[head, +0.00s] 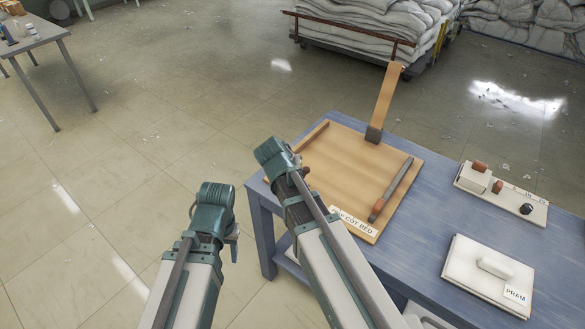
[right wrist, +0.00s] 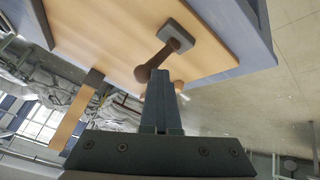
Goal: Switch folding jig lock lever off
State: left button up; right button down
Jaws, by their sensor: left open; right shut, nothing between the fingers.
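The folding jig is a tan wooden board (head: 345,165) on the blue table, labelled on its front edge. In the right wrist view, its lock lever (right wrist: 176,44) is a brown rod with a round knob (right wrist: 148,76) on a grey base. In the head view the lever is mostly hidden by my right arm. My right gripper (head: 297,172) is over the board's front left part. It is shut and empty, its fingertips (right wrist: 160,74) close beside the knob; I cannot tell whether they touch. My left gripper (head: 215,215) is open and empty, left of the table.
A control box (head: 502,196) and a white lidded block (head: 488,272) sit right on the table (head: 428,238). A duvet cart (head: 365,40) stands behind.

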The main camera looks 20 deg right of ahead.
jog(key=shift+s+d+f+t, duration=0.2)
jog(key=shift+s+d+t, duration=0.1)
jog(key=shift+s+d, duration=0.35)
jog(key=shift+a, duration=0.1)
jog(key=shift+w+a, duration=0.5)
jog(key=shift+w, duration=0.1)
